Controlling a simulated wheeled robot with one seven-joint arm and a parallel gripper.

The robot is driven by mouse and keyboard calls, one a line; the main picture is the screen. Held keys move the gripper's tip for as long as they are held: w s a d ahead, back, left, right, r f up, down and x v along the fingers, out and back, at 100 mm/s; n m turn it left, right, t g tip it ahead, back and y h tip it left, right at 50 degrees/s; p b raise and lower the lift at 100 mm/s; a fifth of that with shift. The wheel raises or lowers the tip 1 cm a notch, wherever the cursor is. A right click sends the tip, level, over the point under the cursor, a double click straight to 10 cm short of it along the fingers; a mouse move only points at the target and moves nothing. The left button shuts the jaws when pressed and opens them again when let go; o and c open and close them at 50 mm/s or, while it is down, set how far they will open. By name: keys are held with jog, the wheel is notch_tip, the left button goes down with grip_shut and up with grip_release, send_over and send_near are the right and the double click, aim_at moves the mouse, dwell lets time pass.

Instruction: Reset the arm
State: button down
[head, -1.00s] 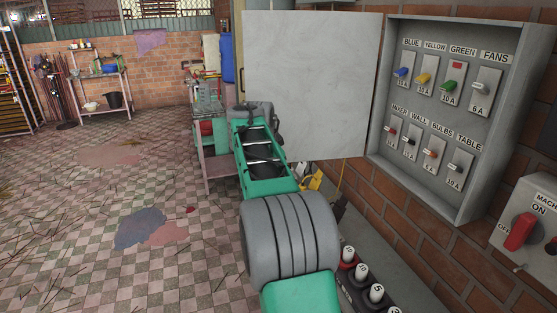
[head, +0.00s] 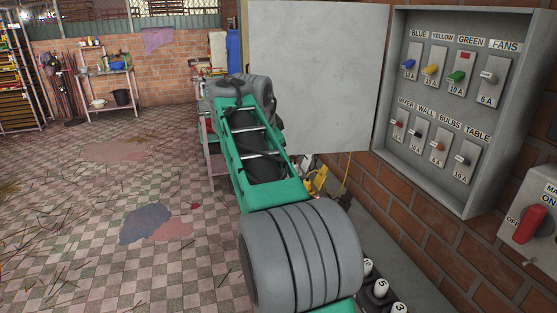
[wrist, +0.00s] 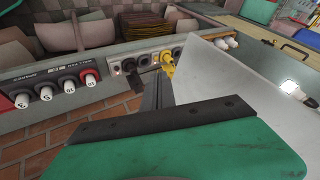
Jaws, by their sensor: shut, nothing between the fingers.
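My green and grey arm (head: 262,160) rises from the bottom of the head view, left of the open switch box. Its far grey joint (head: 240,90) is bent, and my gripper is hidden behind it there. In the wrist view, a green housing with a black front edge fills the bottom. The thin dark fingers of my gripper (wrist: 160,84) show beyond that edge, close together with nothing between them. They point toward a row of sockets (wrist: 145,62) with a yellow plug (wrist: 167,70).
The switch box (head: 450,110) on the brick wall holds labelled switches, its grey door (head: 312,80) open beside my arm. A red-handled machine switch (head: 529,224) is at right. Numbered white-tipped knobs (wrist: 45,92) line a panel in the wrist view.

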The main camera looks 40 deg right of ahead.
jog(key=s+a+f+n+g+y, duration=0.1)
jog(key=s+a+f+n+y, duration=0.15)
jog(key=a+f+n, duration=0.45)
jog(key=s+a+f+n+g+y, duration=0.1)
jog(key=s+a+f+n, duration=0.2)
jog(key=a+f+n, duration=0.5)
jog(key=s+a+f+n+y, duration=0.1)
jog(key=s+a+f+n, duration=0.1)
jog(key=s+a+f, duration=0.4)
jog(key=s+a+f+n+y, duration=0.1)
jog(key=s+a+f, duration=0.3)
jog(key=s+a, duration=0.3)
jog(key=a+r, duration=0.1)
jog(key=s+a+r+n, duration=0.1)
jog(key=r, duration=0.1)
jog(key=a+r+n+t, duration=0.1)
jog(key=shift+s+r+y, duration=0.15)
jog(key=shift+r+y, duration=0.1)
